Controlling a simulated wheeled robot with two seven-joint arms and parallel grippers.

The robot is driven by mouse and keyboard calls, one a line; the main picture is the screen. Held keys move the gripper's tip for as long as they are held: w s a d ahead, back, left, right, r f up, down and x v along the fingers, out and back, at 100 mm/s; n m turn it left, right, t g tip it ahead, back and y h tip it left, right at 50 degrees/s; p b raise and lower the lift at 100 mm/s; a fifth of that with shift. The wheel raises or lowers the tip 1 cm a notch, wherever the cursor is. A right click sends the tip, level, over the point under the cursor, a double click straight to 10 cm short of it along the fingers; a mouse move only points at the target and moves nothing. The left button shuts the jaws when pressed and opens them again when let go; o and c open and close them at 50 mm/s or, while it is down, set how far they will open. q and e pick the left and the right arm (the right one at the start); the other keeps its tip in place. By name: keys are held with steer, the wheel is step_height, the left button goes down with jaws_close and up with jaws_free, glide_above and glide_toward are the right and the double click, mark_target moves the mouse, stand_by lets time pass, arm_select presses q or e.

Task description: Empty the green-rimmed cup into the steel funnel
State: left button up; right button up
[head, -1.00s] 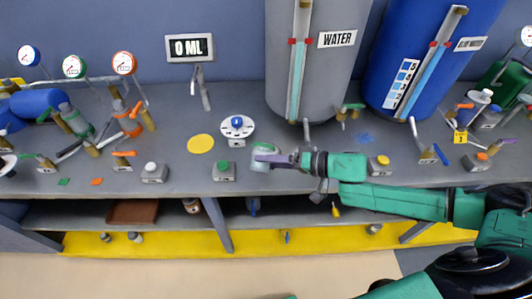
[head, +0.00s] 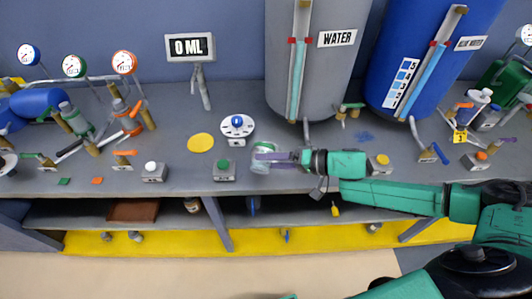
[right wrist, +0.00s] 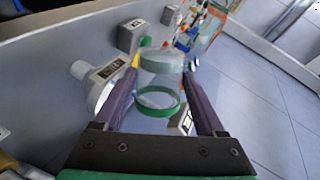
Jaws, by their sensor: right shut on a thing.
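The green-rimmed cup (head: 262,156) is small and clear, near the bench's front edge in the head view. My right gripper (head: 274,159) is shut on it, with its purple fingers reaching in from the right. In the right wrist view the cup (right wrist: 160,82) sits between the two fingers, its green rim ring nearest the camera. I cannot tell how far the cup is tilted or what is in it. My left gripper is out of view.
The grey WATER tank (head: 318,75) and a blue tank (head: 408,40) stand behind. A display (head: 190,47) reads 0 ML. A yellow disc (head: 200,144) lies farther left.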

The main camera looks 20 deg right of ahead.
stand_by(0.3)
steer(key=shift+w+d+r+m+g+p, duration=0.2)
steer(key=shift+w+r+m+g+p, duration=0.15)
steer(key=shift+p, duration=1.2)
steer(key=shift+w+d+m+p, duration=0.2)
steer(key=shift+w+m+p, duration=0.2)
steer(key=shift+p, duration=0.5)
steer(key=shift+r, duration=0.1)
steer(key=shift+w+d+r+m+g+y+p, duration=0.15)
steer(key=shift+r+m+g+y+p, duration=0.3)
steer(key=shift+p, duration=0.9)
steer(key=shift+w+f, duration=0.1)
steer(key=shift+f, duration=0.15)
